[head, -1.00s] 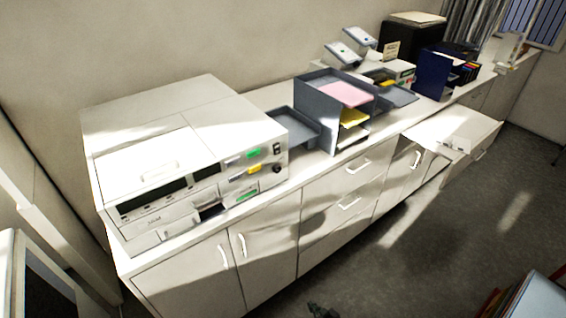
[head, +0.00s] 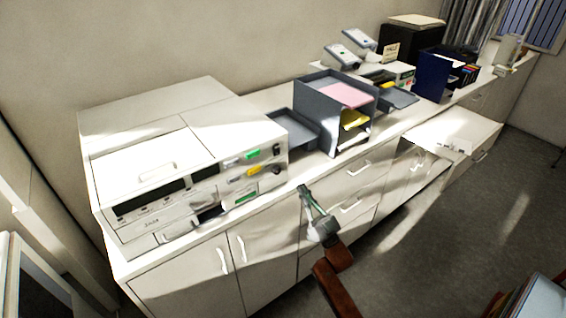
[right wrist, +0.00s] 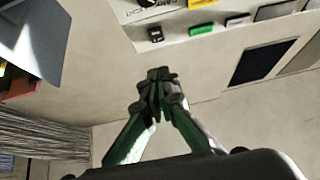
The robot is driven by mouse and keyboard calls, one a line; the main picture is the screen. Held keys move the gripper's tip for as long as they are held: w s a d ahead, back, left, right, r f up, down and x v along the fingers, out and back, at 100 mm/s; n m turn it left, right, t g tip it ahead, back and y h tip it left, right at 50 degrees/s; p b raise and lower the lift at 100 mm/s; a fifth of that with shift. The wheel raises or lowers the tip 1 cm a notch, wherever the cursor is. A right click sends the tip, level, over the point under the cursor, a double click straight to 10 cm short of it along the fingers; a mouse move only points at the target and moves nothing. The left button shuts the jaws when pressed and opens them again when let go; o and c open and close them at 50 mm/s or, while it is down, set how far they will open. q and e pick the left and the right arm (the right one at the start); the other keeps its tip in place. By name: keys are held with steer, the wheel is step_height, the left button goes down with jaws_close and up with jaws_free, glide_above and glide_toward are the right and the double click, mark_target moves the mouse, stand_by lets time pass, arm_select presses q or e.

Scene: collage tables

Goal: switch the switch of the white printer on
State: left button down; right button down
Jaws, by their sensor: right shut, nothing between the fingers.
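The white printer (head: 165,170) stands at the left end of the counter in the head view. Its front has green and yellow labels and, at the right end, a small black switch (head: 277,150) above a round black knob (head: 277,168). A small black switch also shows on the printer's face in the right wrist view (right wrist: 155,34); its setting is too small to tell. My right gripper (head: 303,189) is shut and empty, right of and below the printer's front right corner, apart from it. Its closed fingertips show in the right wrist view (right wrist: 160,80). My left gripper is not in view.
A grey tray organiser (head: 318,118) with pink and yellow paper stands right of the printer. Cabinet handles line the front. A dark blue file holder (head: 433,76) stands farther back.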

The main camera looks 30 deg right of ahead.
steer(key=p, duration=0.1)
glide_toward(277, 152)
step_height(277, 152, up, 4)
steer(key=w, duration=0.3)
steer(key=shift+w+a, duration=0.15)
steer(key=shift+w, duration=0.1)
steer(key=shift+w+f, duration=0.15)
steer(key=shift+w, duration=0.4)
